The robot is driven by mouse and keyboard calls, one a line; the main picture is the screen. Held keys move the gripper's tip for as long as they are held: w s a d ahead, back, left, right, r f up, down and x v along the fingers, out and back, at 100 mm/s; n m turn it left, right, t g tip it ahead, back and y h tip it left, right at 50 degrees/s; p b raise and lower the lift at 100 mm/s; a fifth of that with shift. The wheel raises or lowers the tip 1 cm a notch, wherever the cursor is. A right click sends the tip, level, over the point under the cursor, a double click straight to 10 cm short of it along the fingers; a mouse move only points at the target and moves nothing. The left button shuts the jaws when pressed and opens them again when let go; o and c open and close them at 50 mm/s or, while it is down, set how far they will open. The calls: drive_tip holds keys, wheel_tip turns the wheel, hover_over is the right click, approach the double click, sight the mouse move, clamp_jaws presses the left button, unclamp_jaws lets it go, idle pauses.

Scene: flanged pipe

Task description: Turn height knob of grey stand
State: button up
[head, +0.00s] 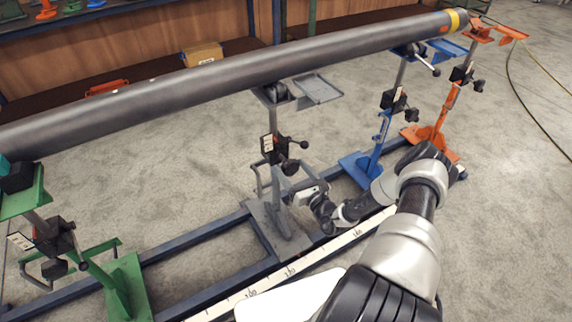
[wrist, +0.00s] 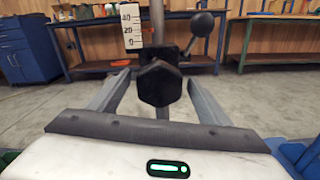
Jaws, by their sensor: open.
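The grey stand (head: 283,222) is in the middle of the head view, its cradle under the long pipe (head: 225,75). Its black height knob (wrist: 160,84) faces me in the centre of the wrist view, just below the clamp block and white scale (wrist: 131,26). The knob also shows in the head view (head: 290,167). My gripper (wrist: 157,80) is open, with one grey finger on each side of the knob. Gaps show between the fingers and the knob, so I see no contact. A ball-ended lever (wrist: 203,24) sticks out at the upper right of the clamp.
A green stand (head: 123,284) is at left; a blue stand (head: 362,168) and an orange stand (head: 440,140) are at right. A blue floor rail (head: 190,238) and a ruler strip (head: 290,272) run below. Workbenches (wrist: 130,67) stand farther back.

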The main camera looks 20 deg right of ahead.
sight(286, 163)
drive_tip(key=shift+w+a, duration=0.2)
drive_tip(key=shift+w, duration=0.8)
drive_tip(key=shift+w+a, duration=0.2)
drive_tip(key=shift+w, duration=0.75)
drive_tip(key=c, duration=1)
drive_tip(key=shift+c, duration=0.2)
drive_tip(key=n+p, duration=0.1)
drive_tip(key=n, duration=0.2)
drive_tip(key=shift+s, duration=0.1)
drive_tip(key=shift+n+p, duration=0.5)
drive_tip(key=shift+n, duration=0.9)
drive_tip(key=shift+f, duration=0.1)
